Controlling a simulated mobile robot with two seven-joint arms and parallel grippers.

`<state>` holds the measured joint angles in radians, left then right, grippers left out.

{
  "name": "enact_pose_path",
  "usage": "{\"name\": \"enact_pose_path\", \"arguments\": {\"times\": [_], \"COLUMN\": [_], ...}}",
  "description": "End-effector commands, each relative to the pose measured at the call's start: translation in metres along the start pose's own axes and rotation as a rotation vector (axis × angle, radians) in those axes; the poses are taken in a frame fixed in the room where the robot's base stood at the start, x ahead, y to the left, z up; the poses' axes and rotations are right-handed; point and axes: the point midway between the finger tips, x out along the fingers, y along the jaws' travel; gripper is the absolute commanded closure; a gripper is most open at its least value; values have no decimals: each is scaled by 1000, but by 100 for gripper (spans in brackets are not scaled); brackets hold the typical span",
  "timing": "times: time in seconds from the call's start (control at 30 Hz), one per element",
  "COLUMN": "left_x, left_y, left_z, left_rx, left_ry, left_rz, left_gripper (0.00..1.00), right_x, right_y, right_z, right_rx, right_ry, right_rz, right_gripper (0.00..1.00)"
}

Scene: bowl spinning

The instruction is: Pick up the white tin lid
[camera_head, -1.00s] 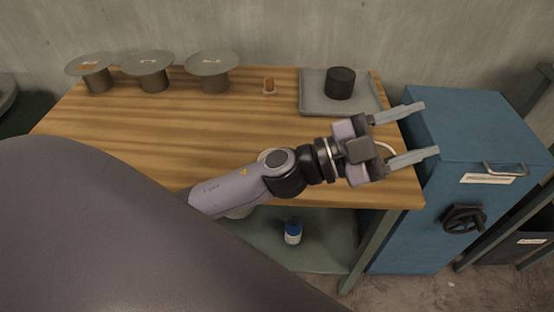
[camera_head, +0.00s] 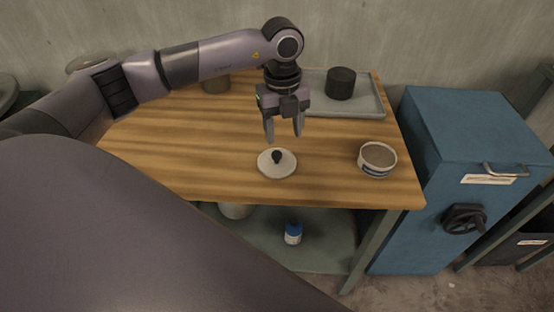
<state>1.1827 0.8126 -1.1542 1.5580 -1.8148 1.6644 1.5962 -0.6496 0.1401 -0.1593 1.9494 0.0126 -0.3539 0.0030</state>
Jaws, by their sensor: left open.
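The white tin lid (camera_head: 265,169) lies flat on the wooden table near its front edge, with a dark knob (camera_head: 277,156) on top. My left gripper (camera_head: 284,138) points down just above and behind the lid in the picture. Its two fingers are apart, with nothing seen between them. The fingertips look close to the knob but apart from it. An open white tin (camera_head: 377,172) with a greyish-brown top surface stands to the right of the lid. My right gripper is not in view.
A grey tray (camera_head: 357,111) holding a dark cylinder (camera_head: 340,82) sits at the back right. My arm hides most of the back left, where a stand (camera_head: 216,85) partly shows. A blue cabinet (camera_head: 460,130) stands right of the table. A blue-and-white bottle (camera_head: 293,233) is on the lower shelf.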

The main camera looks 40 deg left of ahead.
Motion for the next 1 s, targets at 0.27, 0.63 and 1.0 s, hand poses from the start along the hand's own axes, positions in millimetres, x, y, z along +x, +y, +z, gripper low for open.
{"name": "enact_pose_path", "arguments": {"times": [0.27,0.63,1.0], "left_x": [18,66,68], "left_y": [9,15,15], "left_z": [9,9,9], "left_rx": [-27,-24,-23], "left_ry": [-26,-23,-24], "left_rz": [32,27,26], "left_gripper": [44,44,80], "right_x": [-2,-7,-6], "right_y": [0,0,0], "right_z": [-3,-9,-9], "right_rx": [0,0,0], "right_ry": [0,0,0], "right_rz": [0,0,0], "right_gripper": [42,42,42]}}
